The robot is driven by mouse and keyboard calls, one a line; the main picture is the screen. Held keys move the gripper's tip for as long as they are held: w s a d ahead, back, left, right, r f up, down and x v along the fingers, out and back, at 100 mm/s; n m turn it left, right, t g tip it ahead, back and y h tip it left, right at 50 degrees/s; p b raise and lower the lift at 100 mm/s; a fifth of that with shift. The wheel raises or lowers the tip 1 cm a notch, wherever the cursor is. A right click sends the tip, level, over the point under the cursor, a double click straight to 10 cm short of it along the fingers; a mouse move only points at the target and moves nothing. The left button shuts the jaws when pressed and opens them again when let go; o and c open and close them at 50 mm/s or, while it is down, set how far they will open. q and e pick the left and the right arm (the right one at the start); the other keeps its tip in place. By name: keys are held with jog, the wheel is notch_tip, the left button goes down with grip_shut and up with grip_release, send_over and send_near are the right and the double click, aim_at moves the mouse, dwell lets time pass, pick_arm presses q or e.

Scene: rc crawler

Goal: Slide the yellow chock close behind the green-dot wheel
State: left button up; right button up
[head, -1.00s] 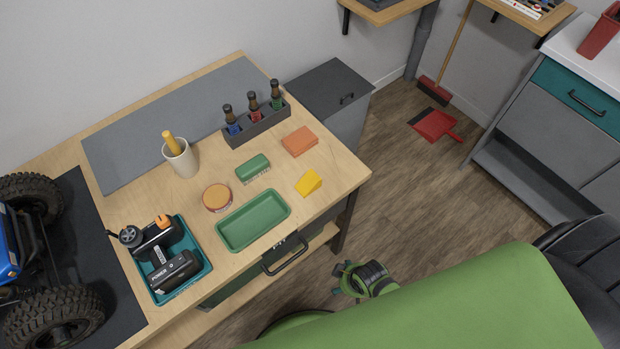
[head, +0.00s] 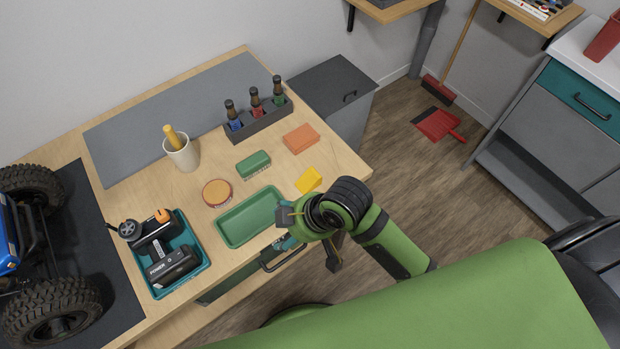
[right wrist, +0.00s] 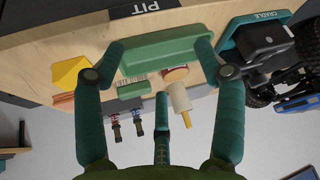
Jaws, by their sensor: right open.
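The yellow chock (head: 309,180), a small wedge, lies on the workbench near its right front corner, beside the green tray. It also shows at the left of the right wrist view (right wrist: 70,73). My right gripper (head: 306,240) is open and empty at the bench's front edge, just in front of the chock and apart from it. Its spread fingers show in the right wrist view (right wrist: 160,55). The blue crawler (head: 8,235) stands on a dark mat at the far left, partly cut off. Its near wheel (head: 52,312) and far wheel (head: 32,190) show; no green dot is visible. My left gripper is out of view.
The green tray (head: 222,236), a green brush (head: 253,163), an orange block (head: 300,138) and a round tin (head: 217,192) surround the chock. A teal tray (head: 203,266) with tools lies between them and the crawler. A cup (head: 184,157) and bottle rack (head: 265,124) stand behind.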

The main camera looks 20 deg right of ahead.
jog(key=w+a+n+g, duration=0.2)
jog(key=a+n, duration=0.3)
jog(key=n, duration=0.1)
jog(key=w+d+n+h, duration=0.1)
jog(key=w+d, duration=0.1)
jog(key=w+d+f+n+h, duration=0.1)
jog(key=w+d+n, duration=0.1)
jog(key=w, duration=0.1)
jog(key=w+d+f+n+g, duration=0.1)
jog(key=w+d+n, duration=0.1)
jog(key=shift+w+d+f+h, duration=0.2)
jog(key=shift+f+h, duration=0.05)
jog(key=shift+h, duration=0.15)
jog(key=r+n+h, duration=0.1)
jog(key=r+h, duration=0.1)
send_over(313, 174)
jog(key=shift+s+a+f, duration=0.1)
jog(key=shift+s+a, duration=0.05)
jog(key=shift+s, duration=0.05)
jog(key=shift+w+f, duration=0.1)
jog(key=shift+f, duration=0.1)
jog(key=shift+f+p, duration=0.35)
jog(key=shift+f, duration=0.05)
notch_tip(313, 174, down, 6)
jog(key=shift+w+r+p, duration=0.15)
jog(key=shift+p, duration=0.55)
jog(key=shift+c, duration=0.4)
